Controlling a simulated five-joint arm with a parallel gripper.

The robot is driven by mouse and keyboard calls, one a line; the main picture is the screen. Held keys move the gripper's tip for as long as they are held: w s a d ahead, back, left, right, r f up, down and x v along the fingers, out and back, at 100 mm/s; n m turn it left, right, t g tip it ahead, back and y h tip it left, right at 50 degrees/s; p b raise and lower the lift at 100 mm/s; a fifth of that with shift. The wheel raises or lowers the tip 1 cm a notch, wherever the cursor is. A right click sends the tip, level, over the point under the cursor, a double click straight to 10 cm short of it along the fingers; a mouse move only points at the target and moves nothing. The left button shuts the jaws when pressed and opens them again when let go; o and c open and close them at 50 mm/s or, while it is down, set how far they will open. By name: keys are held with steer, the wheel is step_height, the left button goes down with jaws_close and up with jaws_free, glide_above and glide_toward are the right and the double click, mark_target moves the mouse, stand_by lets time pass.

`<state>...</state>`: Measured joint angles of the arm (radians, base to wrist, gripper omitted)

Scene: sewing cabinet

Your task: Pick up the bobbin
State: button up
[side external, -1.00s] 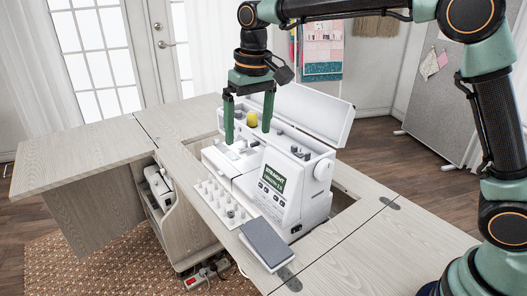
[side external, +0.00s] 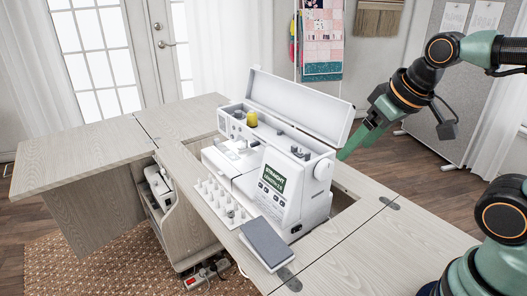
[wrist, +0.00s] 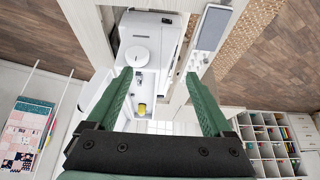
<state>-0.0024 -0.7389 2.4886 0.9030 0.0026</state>
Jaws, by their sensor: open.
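A small dark piece (side external: 230,213), which may be the bobbin, sits among white pegs on the peg board (side external: 211,199) in front of the sewing machine. A yellow spool (side external: 251,119) stands in the machine's open top, and it also shows in the wrist view (wrist: 142,108). Small grey pieces lie in the top too; I cannot tell whether one is a bobbin. My gripper (side external: 350,148) is behind and right of the machine, its tips partly hidden by it. In the wrist view my gripper (wrist: 158,75) is open, with nothing held between its fingers.
The white sewing machine (side external: 286,200) stands in the wooden cabinet, with its lid (side external: 300,100) raised along the back. A grey pad (side external: 265,244) lies on the cabinet top at the front. The left leaf (side external: 90,155) is clear. A pegboard-like panel with papers stands behind my arm.

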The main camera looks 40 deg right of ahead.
steer(key=shift+s+f, duration=0.1)
steer(key=c, duration=0.5)
steer(key=n+g, duration=0.6)
steer(key=n, duration=1.2)
glide_above(231, 214)
step_height(231, 214, down, 10)
step_height(231, 214, down, 12)
steer(key=shift+d+r, duration=0.1)
steer(key=shift+r, duration=0.05)
